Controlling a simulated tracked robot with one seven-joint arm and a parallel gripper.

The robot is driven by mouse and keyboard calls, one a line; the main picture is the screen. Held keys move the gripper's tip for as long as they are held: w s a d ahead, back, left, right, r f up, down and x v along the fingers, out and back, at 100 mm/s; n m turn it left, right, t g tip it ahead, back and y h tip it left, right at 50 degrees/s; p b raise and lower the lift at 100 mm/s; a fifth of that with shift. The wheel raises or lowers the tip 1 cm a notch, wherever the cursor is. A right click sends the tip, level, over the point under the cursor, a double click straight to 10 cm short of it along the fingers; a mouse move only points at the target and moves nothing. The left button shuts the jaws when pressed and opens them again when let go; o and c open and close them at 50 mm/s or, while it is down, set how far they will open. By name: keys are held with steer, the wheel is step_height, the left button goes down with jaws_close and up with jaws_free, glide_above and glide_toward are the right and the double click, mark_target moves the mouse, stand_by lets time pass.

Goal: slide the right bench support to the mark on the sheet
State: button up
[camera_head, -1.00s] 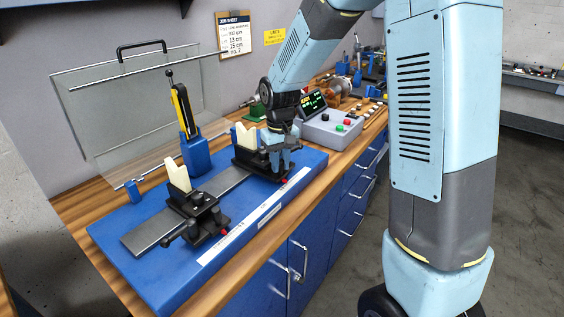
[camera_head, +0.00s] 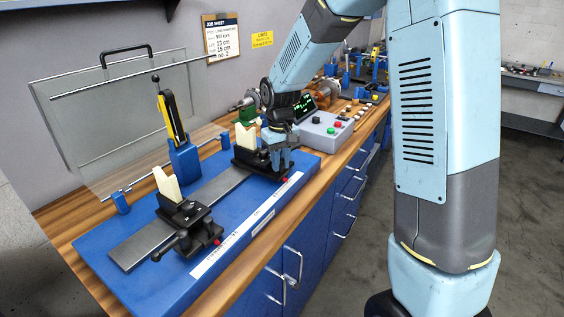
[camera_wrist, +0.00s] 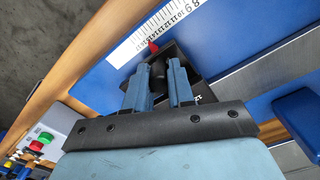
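The right bench support (camera_head: 247,158) is a black carriage with a cream V-shaped block, on the steel rail (camera_head: 217,190) of the blue bench. My gripper (camera_head: 280,150) is down at its front side. In the wrist view my gripper (camera_wrist: 160,78) has its two fingers closed around the support's black handle (camera_wrist: 158,70). The support's red pointer (camera_wrist: 153,46) lies at the white scale (camera_wrist: 165,22), around 13 to 15; I cannot read it exactly. The job sheet (camera_head: 221,36) hangs on the wall, with lines seeming to read 13 cm and 15 cm.
The left support (camera_head: 186,222) stands apart on the near part of the rail. A blue post with a yellow-black device (camera_head: 178,135) and a clear hinged guard (camera_head: 110,120) are behind. A control box (camera_head: 326,128) is just beyond the bench's right end.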

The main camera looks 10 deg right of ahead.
steer(key=o, duration=0.5)
steer(key=shift+c, duration=0.2)
step_height(320, 180, up, 14)
stand_by(0.4)
steer(key=s+d+r+m+t, duration=0.2)
steer(key=s+d, duration=0.5)
steer(key=s, duration=0.6)
steer(key=s+d+r+m+t, duration=0.2)
steer(key=s+d, duration=0.6)
steer(key=s, duration=0.5)
steer(key=shift+d+r+m+t, duration=0.2)
steer(key=shift+r+m+t, duration=0.1)
steer(key=shift+r+t, duration=0.45)
